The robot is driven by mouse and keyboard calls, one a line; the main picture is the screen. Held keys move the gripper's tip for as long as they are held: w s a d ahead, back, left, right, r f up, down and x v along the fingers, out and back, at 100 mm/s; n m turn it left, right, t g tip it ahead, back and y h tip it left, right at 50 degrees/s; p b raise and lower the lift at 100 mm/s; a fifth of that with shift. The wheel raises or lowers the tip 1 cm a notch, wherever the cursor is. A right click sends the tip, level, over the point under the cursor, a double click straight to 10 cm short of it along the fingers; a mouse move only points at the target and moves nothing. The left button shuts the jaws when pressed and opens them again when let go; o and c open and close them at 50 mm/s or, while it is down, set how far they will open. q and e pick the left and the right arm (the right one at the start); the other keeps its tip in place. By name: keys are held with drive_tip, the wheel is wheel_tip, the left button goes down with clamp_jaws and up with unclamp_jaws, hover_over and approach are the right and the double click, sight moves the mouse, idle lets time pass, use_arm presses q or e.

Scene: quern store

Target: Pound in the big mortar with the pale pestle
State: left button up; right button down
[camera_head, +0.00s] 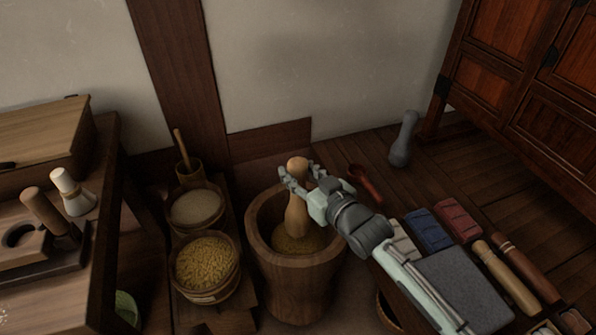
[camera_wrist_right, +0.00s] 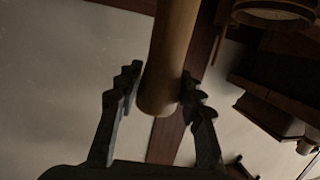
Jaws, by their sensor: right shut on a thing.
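The big mortar (camera_head: 297,284) is a deep wooden tub standing on the floor in the middle of the head view, with yellowish grain (camera_head: 283,243) inside. My right gripper (camera_head: 298,177) is above the mortar's mouth, shut on the pale pestle (camera_head: 297,216) near its top. The pestle is roughly upright, its thick lower end inside the mortar over the grain; I cannot tell whether it touches. In the right wrist view the pale pestle (camera_wrist_right: 167,70) runs between the two dark fingers of the gripper (camera_wrist_right: 160,82). My left gripper is out of view.
Two tubs of grain (camera_head: 204,266) stand left of the mortar. A grey pestle (camera_head: 403,139) and a red spoon (camera_head: 366,184) are at the back right. A low bench with a grey slab (camera_head: 463,290), coloured blocks and rollers lies right. A wooden cabinet (camera_head: 535,85) stands behind.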

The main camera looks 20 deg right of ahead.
drive_tip(key=shift+r, duration=0.15)
wheel_tip(320, 180, down, 7)
drive_tip(key=b, duration=0.3)
drive_tip(key=shift+r, duration=0.1)
drive_tip(key=shift+f, duration=0.2)
drive_tip(key=shift+f, duration=0.1)
wheel_tip(320, 180, up, 8)
drive_tip(key=p, duration=0.8)
drive_tip(key=shift+r, duration=0.2)
drive_tip(key=shift+f, duration=0.2)
drive_tip(key=shift+w+f+b, duration=0.1)
drive_tip(key=shift+f+b, duration=1.95)
drive_tip(key=shift+f, duration=1.75)
